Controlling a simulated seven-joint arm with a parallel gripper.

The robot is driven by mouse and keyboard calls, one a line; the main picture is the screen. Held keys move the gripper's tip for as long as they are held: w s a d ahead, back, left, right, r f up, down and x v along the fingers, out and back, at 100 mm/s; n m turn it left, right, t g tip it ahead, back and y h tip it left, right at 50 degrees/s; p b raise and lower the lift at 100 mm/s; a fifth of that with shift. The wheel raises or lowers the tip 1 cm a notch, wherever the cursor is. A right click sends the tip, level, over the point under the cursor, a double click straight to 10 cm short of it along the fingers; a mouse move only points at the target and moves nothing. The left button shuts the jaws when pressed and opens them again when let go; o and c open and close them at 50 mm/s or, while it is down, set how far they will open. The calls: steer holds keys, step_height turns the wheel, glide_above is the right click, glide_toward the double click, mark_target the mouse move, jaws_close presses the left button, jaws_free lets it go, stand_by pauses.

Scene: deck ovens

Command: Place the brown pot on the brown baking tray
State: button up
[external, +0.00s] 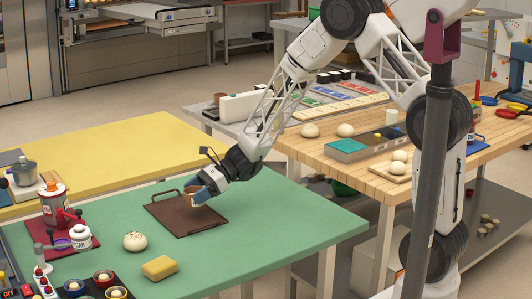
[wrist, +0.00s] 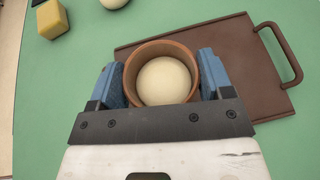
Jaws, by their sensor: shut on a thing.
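The brown pot (wrist: 192,52) is round, with a pale dough-like ball (wrist: 165,82) inside it. My gripper (wrist: 162,80) is shut on the pot, with one blue finger on each side. In the external view my gripper (external: 198,190) points down at the tray, and its fingers hide most of the pot. The brown baking tray (external: 172,214) is flat, with a loop handle at its far end, and lies on the green table. It also shows in the wrist view (wrist: 235,55), under and to the right of the pot. I cannot tell whether the pot touches the tray.
On the green table (external: 240,262), a dough ball (external: 134,241) and a yellow sponge-like block (external: 160,268) lie left of the tray. A red-and-grey canister (external: 54,206) and small jars stand further left. The table is clear right of the tray.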

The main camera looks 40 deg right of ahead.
steer(key=shift+w+a+f, duration=0.1)
steer(key=shift+w+a, duration=0.25)
steer(key=shift+w, duration=0.35)
steer(key=shift+w+a+f, duration=0.1)
steer(key=shift+w+a, duration=0.2)
steer(key=shift+w, duration=0.45)
steer(key=shift+w+a, duration=0.35)
steer(key=shift+w, duration=0.35)
steer(key=shift+f, duration=0.1)
steer(key=shift+f, duration=1.65)
steer(key=shift+f, duration=0.15)
steer(key=o, duration=1)
steer(key=shift+o, duration=0.2)
steer(key=shift+d+r, duration=0.15)
steer(key=shift+r, duration=0.05)
steer(key=v, duration=1.1)
steer(key=shift+s+d+r, duration=0.1)
steer(key=shift+s+d, duration=0.05)
steer(key=shift+d, duration=0.2)
